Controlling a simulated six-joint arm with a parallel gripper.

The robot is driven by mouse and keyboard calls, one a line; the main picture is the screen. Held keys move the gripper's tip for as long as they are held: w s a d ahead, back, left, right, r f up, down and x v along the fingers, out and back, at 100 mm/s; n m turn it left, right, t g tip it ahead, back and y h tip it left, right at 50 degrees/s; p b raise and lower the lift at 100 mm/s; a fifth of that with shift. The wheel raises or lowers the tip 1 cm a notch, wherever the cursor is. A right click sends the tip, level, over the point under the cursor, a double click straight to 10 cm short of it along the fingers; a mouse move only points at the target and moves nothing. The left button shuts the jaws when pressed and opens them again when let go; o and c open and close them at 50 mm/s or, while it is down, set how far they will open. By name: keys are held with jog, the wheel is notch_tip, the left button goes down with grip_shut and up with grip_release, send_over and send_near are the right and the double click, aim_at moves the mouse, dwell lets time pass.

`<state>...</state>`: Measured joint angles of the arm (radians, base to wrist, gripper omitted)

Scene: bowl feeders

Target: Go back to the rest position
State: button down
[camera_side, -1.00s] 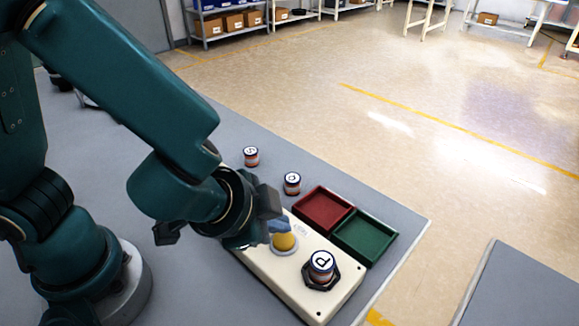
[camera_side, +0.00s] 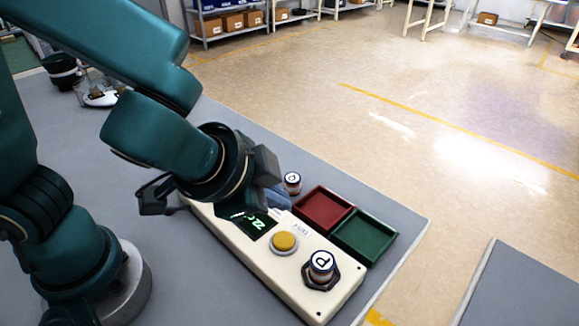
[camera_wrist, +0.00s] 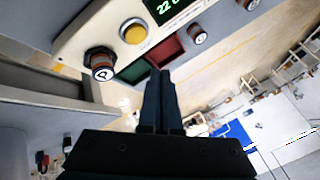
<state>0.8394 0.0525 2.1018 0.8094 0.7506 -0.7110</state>
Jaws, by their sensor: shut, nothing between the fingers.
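My gripper (camera_side: 272,200) is above the far side of the tester panel in the side view, clear of the yellow button. In the wrist view my gripper (camera_wrist: 160,78) shows its two fingers together with nothing between them. The cream tester panel (camera_side: 318,300) has a yellow button (camera_side: 284,242), a lit green display (camera_side: 254,224) and a dark hexagonal socket (camera_side: 322,286). A can-like part with a "P" label (camera_side: 322,262) stands upright in the socket. The wrist view also shows the button (camera_wrist: 133,33) and the labelled part (camera_wrist: 101,66).
A red tray (camera_side: 322,226) and a green tray (camera_side: 364,252) lie beside the panel; both look empty. Another labelled part (camera_side: 292,182) stands behind the red tray. Dark and glass-like items (camera_side: 98,94) sit at the table's far left. The table's right edge drops to open floor.

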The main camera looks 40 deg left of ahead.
dwell(0.3)
jog(key=shift+w+a, duration=0.2)
jog(key=shift+a, duration=0.05)
jog(key=a+r+n+y, duration=0.1)
jog(key=a+r+n, duration=0.15)
jog(key=a, duration=0.25)
jog(key=a+r+n+y, duration=0.1)
jog(key=a+r+n, duration=0.1)
jog(key=a+n, duration=0.3)
jog(key=s+g+h, duration=0.1)
jog(key=s+h, duration=0.1)
jog(key=s, duration=0.6)
jog(key=shift+s+f+g+h, duration=0.15)
jog(key=shift+f+g+h, duration=0.2)
jog(key=shift+g+h, duration=0.05)
